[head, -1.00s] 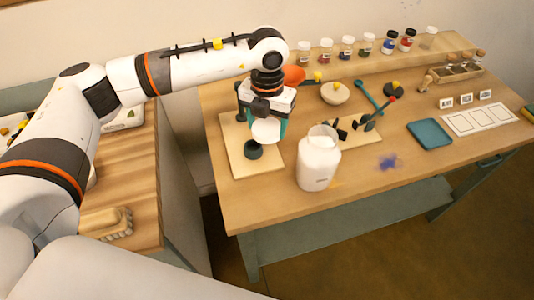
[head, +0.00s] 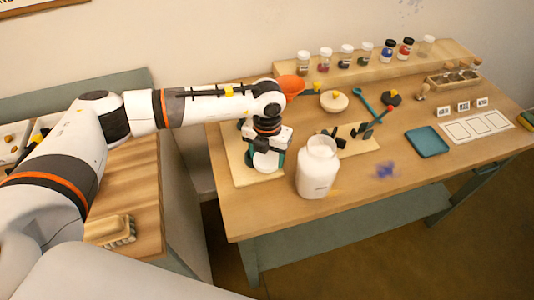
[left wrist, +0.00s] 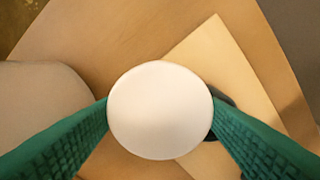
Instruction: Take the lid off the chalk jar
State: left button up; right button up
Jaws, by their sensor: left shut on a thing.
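The chalk jar (head: 318,170) is a white jar standing on the table near the front edge, with its mouth uncovered. My left gripper (head: 268,162) is left of the jar, low over a pale board (head: 240,165). It is shut on the lid (left wrist: 160,110), a round white disc between the two teal fingers in the left wrist view. The jar shows as a pale shape (left wrist: 40,105) at the left there, apart from the lid. Part of a dark object (left wrist: 222,104) shows behind the lid. Whether the lid touches anything below is hidden. My right gripper is not in view.
An orange funnel-like piece (head: 292,86) and a pale round bowl (head: 333,101) stand behind the gripper. A board with dark tools (head: 350,138) lies behind the jar. A blue tray (head: 427,141) is to the right. Several small jars line the back shelf (head: 390,70).

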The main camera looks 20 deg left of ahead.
pick_arm(q)
jog(key=shift+f, duration=0.35)
jog(key=o, duration=1.1)
jog(key=shift+r, duration=0.1)
